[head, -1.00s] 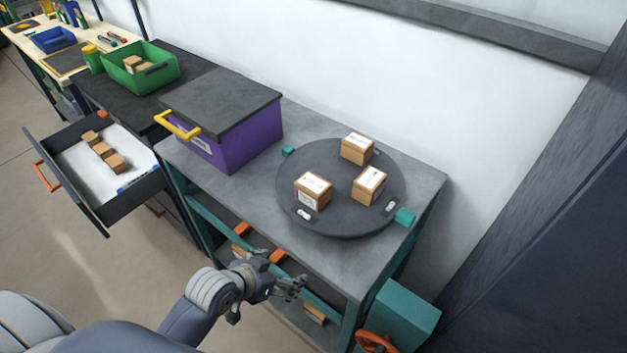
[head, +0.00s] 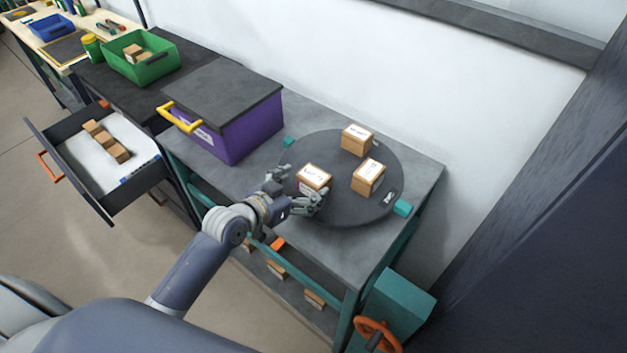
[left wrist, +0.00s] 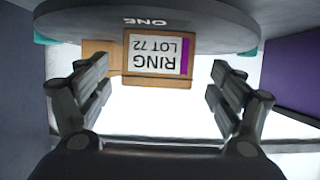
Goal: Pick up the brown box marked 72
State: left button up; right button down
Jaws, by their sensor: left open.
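The brown box marked 72 (head: 314,178) stands on the near left part of the dark round turntable (head: 350,212). In the left wrist view, which is upside down, its white label (left wrist: 155,55) reads "RING LOT 72". My left gripper (head: 302,188) is open, with its fingers either side of the near face of this box. In the left wrist view the box lies between and beyond the fingertips (left wrist: 160,88), apart from them. Two other brown boxes with white labels stand on the turntable, one at the back (head: 356,140) and one at the right (head: 368,178). My right gripper is out of view.
A purple bin (head: 245,128) with a dark lid and yellow handle stands left of the turntable on the grey table (head: 425,165). An open drawer (head: 120,180) holds small brown blocks. More boxes (head: 314,299) sit on the shelf below. A teal block (head: 403,208) is at the turntable's right edge.

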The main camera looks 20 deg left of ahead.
aim_at(306, 185)
pick_arm(q)
jog(key=shift+p+x, duration=0.7)
jog(key=shift+x, duration=1.65)
jog(key=shift+s+d, duration=0.1)
jog(key=c, duration=1.2)
